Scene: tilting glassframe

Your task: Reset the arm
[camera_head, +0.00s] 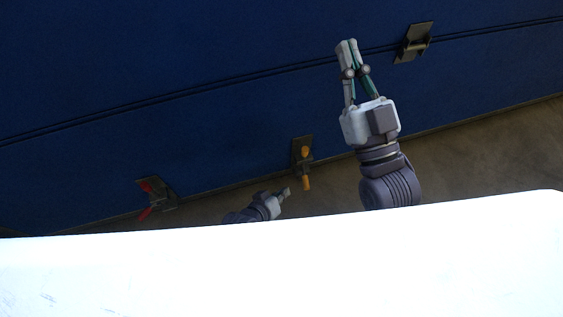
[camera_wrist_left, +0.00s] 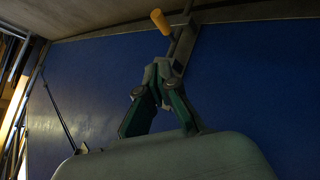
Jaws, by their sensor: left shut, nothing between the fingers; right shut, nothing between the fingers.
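My left gripper (camera_head: 285,192) is low in the middle of the head view, just below and left of a toggle clamp with orange handles (camera_head: 305,182). In the left wrist view, the fingers of my left gripper (camera_wrist_left: 158,72) are closed together with nothing held. The orange-handled clamp (camera_wrist_left: 161,21) is just beyond the fingertips; I cannot tell whether they touch. My right gripper (camera_head: 347,44) is in the upper right of the head view, over the blue panel, fingers shut and empty.
A large blue panel (camera_head: 200,60) with a dark seam fills the back. A red-handled clamp (camera_head: 152,188) is at its lower left edge. A metal bracket (camera_head: 413,44) sits on the seam, right of my right gripper. A bright white surface hides the bottom of the head view.

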